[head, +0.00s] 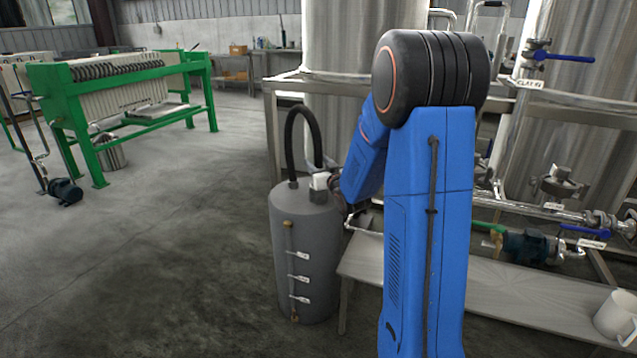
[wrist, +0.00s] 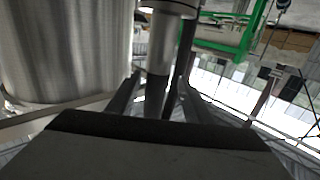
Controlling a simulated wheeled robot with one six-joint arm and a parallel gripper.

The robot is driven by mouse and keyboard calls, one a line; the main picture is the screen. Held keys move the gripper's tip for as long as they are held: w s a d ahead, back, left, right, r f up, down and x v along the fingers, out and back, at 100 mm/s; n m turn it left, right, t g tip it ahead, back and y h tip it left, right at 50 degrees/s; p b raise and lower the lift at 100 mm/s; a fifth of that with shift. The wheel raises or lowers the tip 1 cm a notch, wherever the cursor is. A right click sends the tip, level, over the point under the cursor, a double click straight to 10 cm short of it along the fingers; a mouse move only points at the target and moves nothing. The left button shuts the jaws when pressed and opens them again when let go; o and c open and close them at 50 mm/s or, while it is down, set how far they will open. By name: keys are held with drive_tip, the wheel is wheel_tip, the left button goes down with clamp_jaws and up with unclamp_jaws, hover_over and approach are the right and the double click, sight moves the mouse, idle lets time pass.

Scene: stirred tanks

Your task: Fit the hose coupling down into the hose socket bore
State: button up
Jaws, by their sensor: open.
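A grey upright vessel (head: 300,250) stands on the floor in the head view. A black hose (head: 293,130) arches over its top and comes down beside a pale fitting, which I take for the coupling (head: 320,181). My gripper (head: 336,184) is at that fitting, mostly hidden by my blue arm. In the wrist view my gripper (wrist: 158,88) has its two fingers spread around a grey cylinder with a bright metal collar (wrist: 168,7). The dark hose (wrist: 184,50) runs beside it. Contact with the fingers cannot be told. The socket bore is not visible.
Steel tanks (head: 345,40) and a pipe frame stand behind my arm. A low bench (head: 500,290) with a white cup (head: 615,315) is at right. A green filter press (head: 120,105) is at far left. The floor left of the vessel is clear.

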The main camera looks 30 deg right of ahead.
drive_tip(key=w, duration=0.2)
drive_tip(key=w+d, duration=0.1)
drive_tip(key=w, duration=0.1)
drive_tip(key=shift+w, duration=0.35)
clamp_jaws()
